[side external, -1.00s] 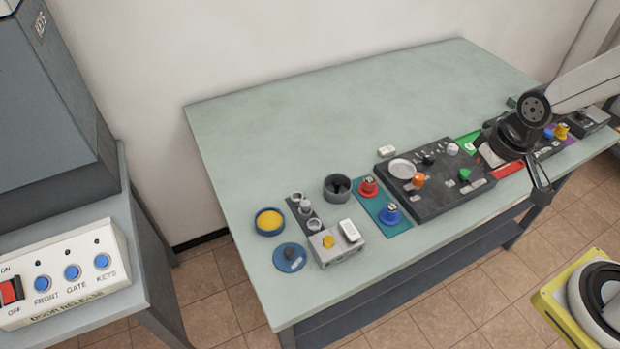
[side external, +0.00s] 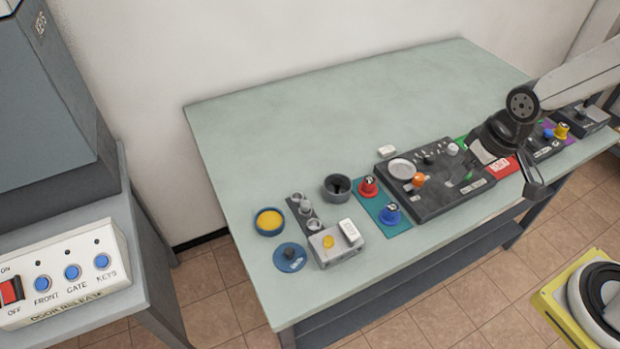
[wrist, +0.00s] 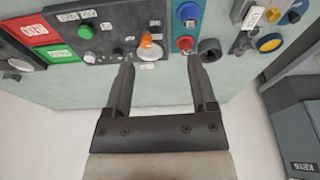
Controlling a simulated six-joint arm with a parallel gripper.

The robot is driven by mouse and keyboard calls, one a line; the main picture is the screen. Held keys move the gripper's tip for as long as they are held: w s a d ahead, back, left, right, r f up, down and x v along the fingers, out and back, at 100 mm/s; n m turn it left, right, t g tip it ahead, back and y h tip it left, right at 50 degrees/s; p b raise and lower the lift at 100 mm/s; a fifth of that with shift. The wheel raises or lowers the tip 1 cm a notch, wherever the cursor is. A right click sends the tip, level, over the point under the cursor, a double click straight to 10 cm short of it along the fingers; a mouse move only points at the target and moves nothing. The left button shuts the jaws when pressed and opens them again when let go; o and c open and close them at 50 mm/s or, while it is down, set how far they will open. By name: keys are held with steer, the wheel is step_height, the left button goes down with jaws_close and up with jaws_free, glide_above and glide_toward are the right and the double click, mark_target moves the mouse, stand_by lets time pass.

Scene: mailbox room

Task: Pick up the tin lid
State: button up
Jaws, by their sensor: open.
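The tin lid looks to be the flat blue disc with a dark knob (side external: 290,258), lying on the table near its left front corner. It sits just in front of a round blue tin with yellow contents (side external: 269,222). In the wrist view the tin (wrist: 269,42) is at the upper right, with a blue piece of what looks like the lid (wrist: 294,17) above it near the edge. My gripper (side external: 502,184) is open and empty over the right part of the table, far right of the lid. Its fingers (wrist: 161,62) show apart in the wrist view.
Between gripper and lid are a black control panel (side external: 440,205), a teal plate with red and blue knobs (side external: 383,204), a dark cup (side external: 337,187) and a grey switch box (side external: 338,250). The table's back half (side external: 320,120) is clear.

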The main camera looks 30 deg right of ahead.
steer(key=w+a+f+n, duration=0.2)
steer(key=w+a+n, duration=0.2)
steer(key=w+a, duration=0.4)
steer(key=n+g, duration=0.3)
steer(key=n, duration=0.6)
glide_toward(289, 250)
steer(key=shift+d+f, duration=0.45)
steer(key=shift+d, duration=0.05)
steer(key=shift+s+a+f, duration=0.15)
steer(key=shift+a+f, duration=0.1)
steer(key=shift+a, duration=0.25)
steer(key=shift+f, duration=3.9)
jaws_close()
